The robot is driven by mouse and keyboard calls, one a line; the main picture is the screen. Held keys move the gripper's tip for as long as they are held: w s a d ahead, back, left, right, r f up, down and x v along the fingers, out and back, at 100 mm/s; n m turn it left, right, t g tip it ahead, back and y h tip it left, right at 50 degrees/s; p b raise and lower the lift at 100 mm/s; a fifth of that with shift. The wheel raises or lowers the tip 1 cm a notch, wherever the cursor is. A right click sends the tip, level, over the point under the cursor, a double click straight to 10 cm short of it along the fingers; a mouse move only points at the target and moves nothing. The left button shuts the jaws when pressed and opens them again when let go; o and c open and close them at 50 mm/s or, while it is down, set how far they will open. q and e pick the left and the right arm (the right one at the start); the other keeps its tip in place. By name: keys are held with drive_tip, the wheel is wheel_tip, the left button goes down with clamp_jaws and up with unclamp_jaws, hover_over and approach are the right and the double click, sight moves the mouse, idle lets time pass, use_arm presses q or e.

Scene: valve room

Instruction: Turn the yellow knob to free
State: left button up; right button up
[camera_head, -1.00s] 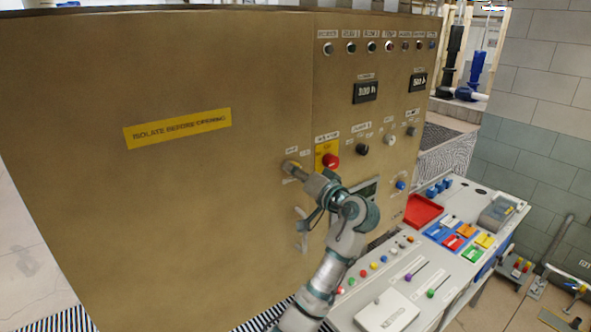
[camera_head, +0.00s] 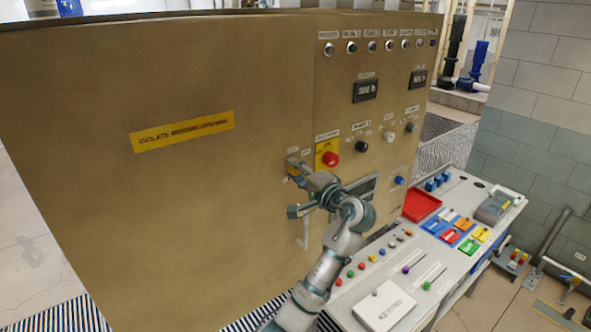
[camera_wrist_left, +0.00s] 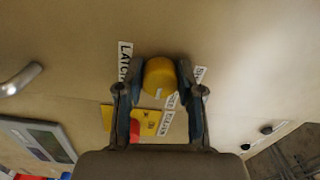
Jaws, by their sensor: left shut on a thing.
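The yellow knob (camera_wrist_left: 159,77) is on the brown cabinet front, between the two fingers of my left gripper (camera_wrist_left: 160,84) in the left wrist view. The fingers are shut on its sides. A label reading LATCH (camera_wrist_left: 124,62) is left of the knob there, and another label (camera_wrist_left: 199,75) is partly visible to its right. In the head view my left gripper (camera_head: 297,172) is at the cabinet face, left of the red button, and mostly hides the knob. The knob's pointer direction cannot be read clearly. My right gripper is not in view.
A red button (camera_head: 330,159) on a yellow plate sits close to the right of my gripper. A metal handle (camera_wrist_left: 20,78) is on the cabinet. A control desk (camera_head: 440,240) with a red tray (camera_head: 421,205) stands to the right, beside my forearm.

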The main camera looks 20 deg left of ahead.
use_arm(q)
drive_tip(key=shift+d+f, duration=0.1)
drive_tip(key=shift+f, duration=0.05)
drive_tip(key=o, duration=1.2)
drive_tip(key=shift+w, duration=0.1)
drive_tip(key=shift+c, duration=0.2)
drive_tip(key=v, duration=1.2)
drive_tip(key=shift+w+d, duration=0.2)
drive_tip(key=shift+d, duration=0.2)
drive_tip(key=shift+a+f, duration=0.1)
